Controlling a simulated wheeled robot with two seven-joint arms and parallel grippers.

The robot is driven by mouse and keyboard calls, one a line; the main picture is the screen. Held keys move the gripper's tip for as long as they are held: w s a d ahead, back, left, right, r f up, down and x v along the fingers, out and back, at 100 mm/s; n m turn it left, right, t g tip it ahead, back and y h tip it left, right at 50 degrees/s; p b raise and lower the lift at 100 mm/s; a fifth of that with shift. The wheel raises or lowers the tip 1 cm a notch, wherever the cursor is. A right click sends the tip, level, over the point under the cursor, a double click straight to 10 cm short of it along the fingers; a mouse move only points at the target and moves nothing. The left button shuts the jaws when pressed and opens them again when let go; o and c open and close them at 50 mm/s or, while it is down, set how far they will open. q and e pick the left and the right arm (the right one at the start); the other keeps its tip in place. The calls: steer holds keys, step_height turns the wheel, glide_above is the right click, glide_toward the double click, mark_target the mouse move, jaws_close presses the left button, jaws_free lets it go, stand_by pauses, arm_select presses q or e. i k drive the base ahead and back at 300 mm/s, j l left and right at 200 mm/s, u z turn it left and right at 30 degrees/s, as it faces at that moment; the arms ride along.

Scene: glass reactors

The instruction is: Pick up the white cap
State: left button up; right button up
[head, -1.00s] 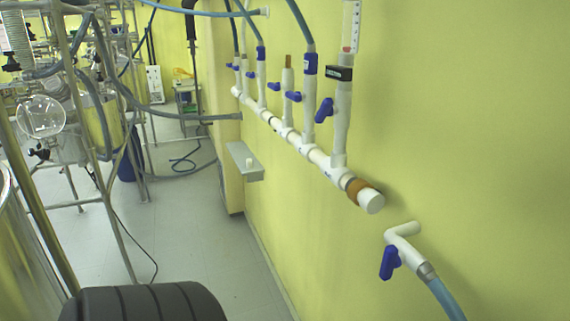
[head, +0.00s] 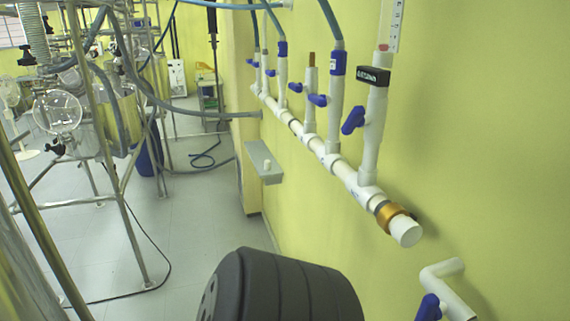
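Neither of my grippers shows in this view. Nothing is seen touching the white piece.
A white pipe manifold (head: 345,172) with blue valve handles runs along the yellow wall, above and right of the shelf. A separate white valve pipe (head: 443,270) juts out lower right. Glass reactors on metal frames (head: 108,160) stand left. Open grey floor (head: 205,235) lies between.

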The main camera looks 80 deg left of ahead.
mark_target(267, 163)
steer(key=j+u, duration=0.3)
steer(key=j, duration=1.25)
steer(key=j+u, duration=0.2)
steer(key=j, duration=0.4)
steer(key=j+u, duration=0.15)
steer(key=j, duration=0.4)
steer(key=i+j+u, duration=0.2)
steer(key=j, duration=0.35)
steer(key=j+u, duration=0.2)
steer(key=j, duration=0.4)
